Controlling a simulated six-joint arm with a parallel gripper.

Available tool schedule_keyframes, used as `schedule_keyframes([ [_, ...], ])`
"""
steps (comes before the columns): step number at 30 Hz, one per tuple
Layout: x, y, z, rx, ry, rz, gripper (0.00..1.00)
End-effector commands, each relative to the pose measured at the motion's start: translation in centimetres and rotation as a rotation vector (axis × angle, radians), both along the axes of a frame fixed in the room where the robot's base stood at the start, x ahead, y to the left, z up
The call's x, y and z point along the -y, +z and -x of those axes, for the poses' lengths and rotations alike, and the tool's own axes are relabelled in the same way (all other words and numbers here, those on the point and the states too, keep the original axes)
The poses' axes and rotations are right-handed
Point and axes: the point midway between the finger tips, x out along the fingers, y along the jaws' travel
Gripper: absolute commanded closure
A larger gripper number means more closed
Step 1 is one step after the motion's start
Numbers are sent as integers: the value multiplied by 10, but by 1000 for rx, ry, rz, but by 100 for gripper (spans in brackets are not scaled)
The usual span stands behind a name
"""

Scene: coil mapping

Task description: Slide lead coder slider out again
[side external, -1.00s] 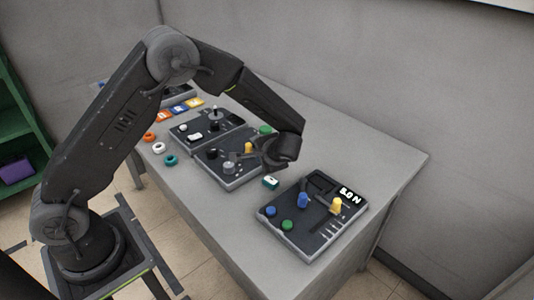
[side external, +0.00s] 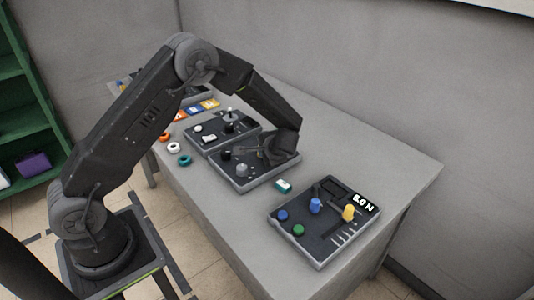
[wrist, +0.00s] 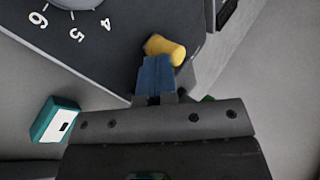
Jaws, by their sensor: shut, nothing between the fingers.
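A yellow knob (wrist: 165,49) stands on the dark middle panel (wrist: 110,50) near its edge. My shut gripper (wrist: 155,62) has its blue fingers right beside the knob in the wrist view; I cannot tell whether they touch. The fingers are not around it. In the side view my gripper (side external: 268,152) is low over the right part of the middle panel (side external: 252,182) and hides the yellow knob. I cannot tell which control is labelled lead coder. A bit of green (wrist: 207,98) shows behind the gripper.
A teal-and-white block (side external: 283,186) lies right of the middle panel. A right panel (side external: 315,258) carries blue, green and yellow knobs. Another panel (side external: 190,146) lies beyond, with teal, white and orange rings nearby.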

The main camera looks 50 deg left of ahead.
Motion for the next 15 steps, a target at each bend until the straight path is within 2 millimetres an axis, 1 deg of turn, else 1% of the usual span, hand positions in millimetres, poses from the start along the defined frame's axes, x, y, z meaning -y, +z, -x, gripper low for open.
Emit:
schedule_keyframes([
  [1,-12,0,0,0,4,-1,100],
  [6,-54,0,1,1,7,-1,100],
  [9,-73,0,0,0,4,-2,100],
  [12,-83,0,0,0,1,-1,100],
  [15,-87,0,1,-1,1,-2,100],
])
